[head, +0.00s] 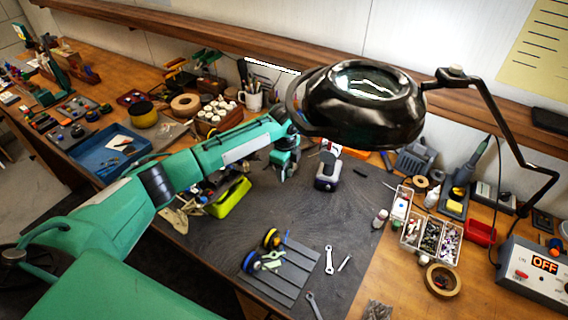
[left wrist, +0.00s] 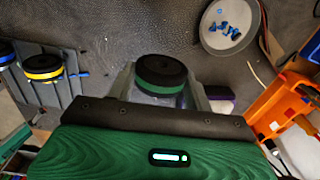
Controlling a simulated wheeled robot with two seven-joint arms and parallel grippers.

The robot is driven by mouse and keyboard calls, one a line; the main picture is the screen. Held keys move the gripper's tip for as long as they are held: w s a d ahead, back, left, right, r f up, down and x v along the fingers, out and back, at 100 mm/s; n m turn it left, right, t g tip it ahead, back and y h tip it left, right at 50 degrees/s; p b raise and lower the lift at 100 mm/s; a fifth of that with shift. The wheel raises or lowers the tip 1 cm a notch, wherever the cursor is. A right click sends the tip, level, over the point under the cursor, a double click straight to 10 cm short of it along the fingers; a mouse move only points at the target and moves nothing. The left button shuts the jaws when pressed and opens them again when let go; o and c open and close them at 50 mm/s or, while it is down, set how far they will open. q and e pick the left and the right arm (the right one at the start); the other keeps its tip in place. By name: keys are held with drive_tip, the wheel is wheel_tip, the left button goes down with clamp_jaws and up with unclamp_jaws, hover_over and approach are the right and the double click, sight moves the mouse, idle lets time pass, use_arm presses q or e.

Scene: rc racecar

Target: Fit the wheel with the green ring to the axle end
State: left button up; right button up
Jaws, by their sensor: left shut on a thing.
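The wheel with the green ring (left wrist: 161,80) is black with a green band. It sits between the fingers of my left gripper (left wrist: 162,92), which is shut on it. In the head view my left gripper (head: 286,170) is over the dark mat, right of the lime-yellow car body (head: 230,196); I cannot make out the wheel there. The car stands partly behind my left arm. The axle end cannot be made out in either view. My right gripper is not in view.
A grey slatted tray (head: 288,276) holds a yellow-ringed wheel (head: 272,239) and a blue-ringed wheel (head: 250,262). A magnifier lamp (head: 360,105) hangs beside my left gripper.

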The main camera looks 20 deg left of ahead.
use_arm(q)
drive_tip(key=shift+w+a+f+m, duration=0.1)
drive_tip(key=shift+a+f+m, duration=0.15)
drive_tip(key=shift+m, duration=0.25)
drive_tip(key=shift+f, duration=0.1)
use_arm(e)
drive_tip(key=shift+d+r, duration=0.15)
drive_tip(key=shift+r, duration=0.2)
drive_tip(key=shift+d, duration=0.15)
use_arm(q)
drive_tip(key=shift+p, duration=0.7)
drive_tip(key=shift+w+a, duration=0.1)
drive_tip(key=shift+a, duration=0.3)
drive_tip(key=shift+w+a+b, duration=0.15)
drive_tip(key=shift+w+a, duration=0.05)
drive_tip(key=shift+a, duration=1.05)
drive_tip(key=shift+w+a+b, duration=0.15)
drive_tip(key=shift+w+a, duration=0.05)
drive_tip(key=shift+a, duration=1.05)
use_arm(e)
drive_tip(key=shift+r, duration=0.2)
